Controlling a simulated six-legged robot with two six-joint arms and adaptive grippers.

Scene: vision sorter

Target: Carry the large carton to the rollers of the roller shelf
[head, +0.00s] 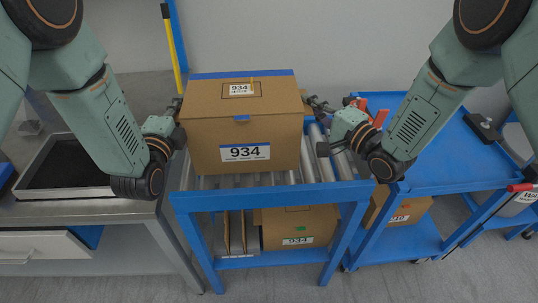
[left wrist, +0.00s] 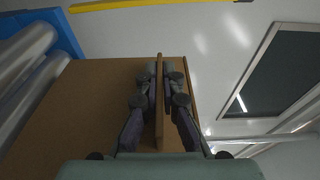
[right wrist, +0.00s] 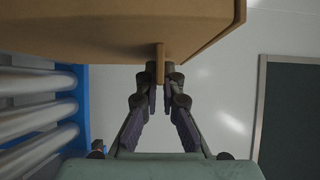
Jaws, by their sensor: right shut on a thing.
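The large carton (head: 232,132), brown with 934 labels, is over the metal rollers (head: 312,165) of the blue roller shelf (head: 270,194). It looks upright; I cannot tell whether its underside touches the rollers. My left gripper (head: 177,108) is at its left side, its fingers closed around a thin cardboard tab (left wrist: 159,110). My right gripper (head: 318,122) is at its right side. In the right wrist view its fingers (right wrist: 161,75) are shut on a similar tab (right wrist: 160,58). The carton hides most of the rollers behind it.
A second 934 carton (head: 298,222) and upright boards stand on the lower shelf. A blue cart (head: 440,150) with red items is at the right, another carton (head: 405,212) below. A bench with a dark tray (head: 72,160) is at the left. A yellow pole (head: 172,50) stands behind.

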